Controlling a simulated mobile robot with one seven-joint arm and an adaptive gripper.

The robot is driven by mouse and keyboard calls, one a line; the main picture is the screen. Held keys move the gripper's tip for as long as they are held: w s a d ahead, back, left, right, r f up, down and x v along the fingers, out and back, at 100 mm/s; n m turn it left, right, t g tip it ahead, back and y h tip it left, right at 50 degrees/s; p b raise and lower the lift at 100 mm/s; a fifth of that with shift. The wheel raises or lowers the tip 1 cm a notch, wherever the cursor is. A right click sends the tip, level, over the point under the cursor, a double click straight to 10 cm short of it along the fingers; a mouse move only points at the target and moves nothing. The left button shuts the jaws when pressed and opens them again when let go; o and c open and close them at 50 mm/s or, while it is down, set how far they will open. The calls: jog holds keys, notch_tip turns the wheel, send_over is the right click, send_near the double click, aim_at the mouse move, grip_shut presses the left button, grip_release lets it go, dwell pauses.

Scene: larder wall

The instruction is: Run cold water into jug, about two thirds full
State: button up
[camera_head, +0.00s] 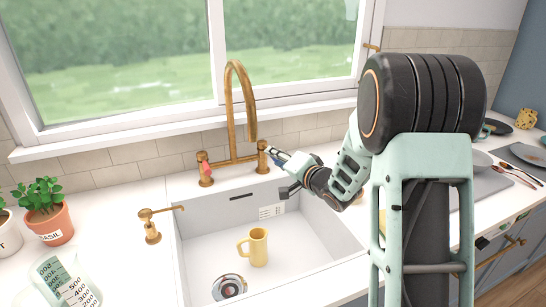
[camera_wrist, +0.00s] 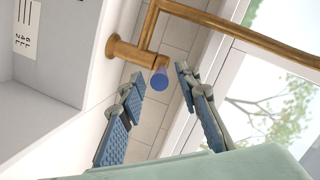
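A yellow jug (camera_head: 259,247) stands upright in the white sink (camera_head: 205,262); its inside is too small to judge. The brass tap (camera_head: 231,110) arches over the sink, and no water stream shows from its spout. Its left valve has a red handle (camera_head: 204,161). Its right valve (camera_head: 262,157) is beside my gripper (camera_head: 272,154). In the wrist view my gripper (camera_wrist: 160,75) is open, its two blue-padded fingers spread apart. The blue end of the right valve's handle (camera_wrist: 159,81) shows between the fingertips; I cannot tell whether they touch it.
A brass dispenser (camera_head: 151,226) stands on the counter left of the sink. A clear measuring vessel (camera_head: 66,279) and a potted basil (camera_head: 47,221) are farther left. A drain (camera_head: 229,287) lies in the sink floor. The window (camera_head: 120,60) is behind the tap. Plates and cutlery lie at right.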

jog(key=shift+x, duration=1.25)
grip_shut()
